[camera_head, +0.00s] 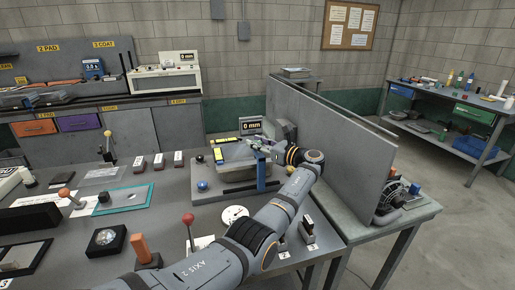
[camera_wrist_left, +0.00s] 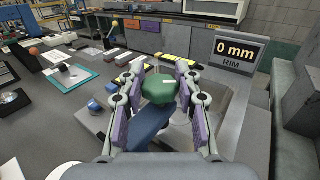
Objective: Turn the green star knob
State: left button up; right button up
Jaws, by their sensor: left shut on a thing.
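The green star knob (camera_wrist_left: 159,89) sits on a blue arm (camera_wrist_left: 150,122) in the left wrist view, with a small white mark on its face. My left gripper (camera_wrist_left: 160,80) has one finger on each side of the knob and is shut on it. In the head view my left gripper (camera_head: 265,147) is at the top of a blue upright frame (camera_head: 261,174), and the knob is hard to make out there. A display (camera_wrist_left: 239,50) behind the knob reads 0 mm, with RIM below. My right gripper is not in view.
A tall grey panel (camera_head: 335,150) stands close to the right of my left arm. A red ball-topped lever (camera_head: 188,219), a white dial disc (camera_head: 235,214) and a blue dome (camera_head: 202,186) are on the bench. A teal-edged mat (camera_head: 104,210) lies farther left.

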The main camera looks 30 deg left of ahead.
pick_arm(q)
jog(key=shift+f, duration=0.3)
jog(key=o, duration=1.2)
jog(key=shift+r, duration=0.15)
jog(key=d, duration=0.8)
jog(key=s+d, duration=0.1)
jog(key=d, duration=0.3)
